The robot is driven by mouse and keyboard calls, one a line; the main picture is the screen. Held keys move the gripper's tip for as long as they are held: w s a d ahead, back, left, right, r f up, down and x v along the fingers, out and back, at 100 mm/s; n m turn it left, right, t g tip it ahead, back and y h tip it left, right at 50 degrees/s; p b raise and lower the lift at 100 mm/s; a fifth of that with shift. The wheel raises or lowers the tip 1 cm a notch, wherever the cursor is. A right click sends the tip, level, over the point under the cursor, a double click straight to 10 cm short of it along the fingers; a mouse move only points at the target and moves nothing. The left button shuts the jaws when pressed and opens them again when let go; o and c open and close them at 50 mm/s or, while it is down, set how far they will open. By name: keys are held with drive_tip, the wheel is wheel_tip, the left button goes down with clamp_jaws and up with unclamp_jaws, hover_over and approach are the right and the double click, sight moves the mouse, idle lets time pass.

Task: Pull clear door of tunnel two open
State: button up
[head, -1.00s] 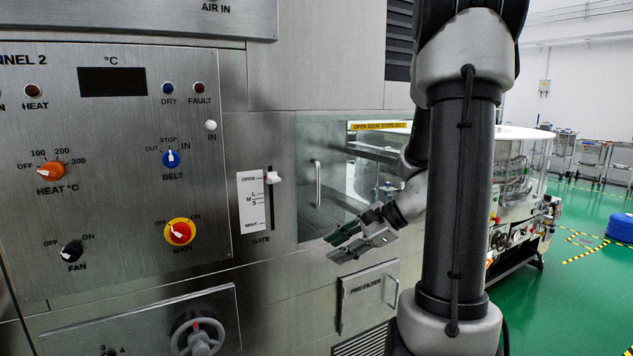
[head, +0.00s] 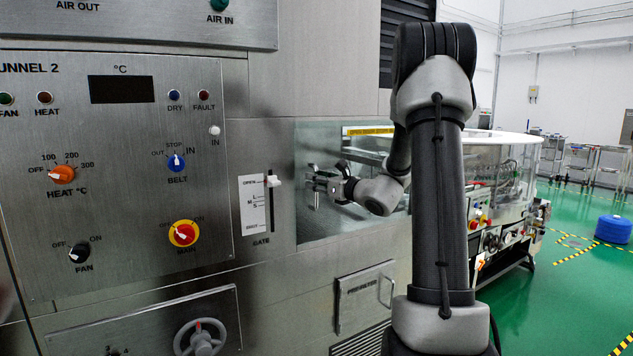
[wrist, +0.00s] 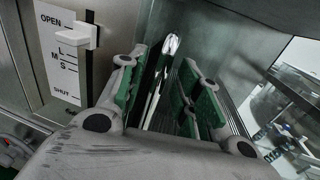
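The clear door (head: 318,226) of tunnel two is a glassy panel to the right of the gate slider, and it looks closed. Its upright metal bar handle shows in the wrist view (wrist: 160,80). My gripper (head: 314,185) is at the handle in the head view and covers most of it. In the wrist view my gripper (wrist: 160,95) is open, with one green-padded finger on each side of the handle. The handle stands between the fingers, with a visible gap on at least the right side.
The gate slider (head: 273,181) is just left of the door; its knob (wrist: 84,35) is near my left finger. The prefilter panel (head: 365,296) with a handle is below. A clear-walled machine (head: 510,165) stands to the right on green floor.

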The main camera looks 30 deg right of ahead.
drive_tip(key=shift+w+a, duration=0.1)
drive_tip(key=shift+w, duration=0.25)
clamp_jaws()
drive_tip(key=shift+s, duration=0.1)
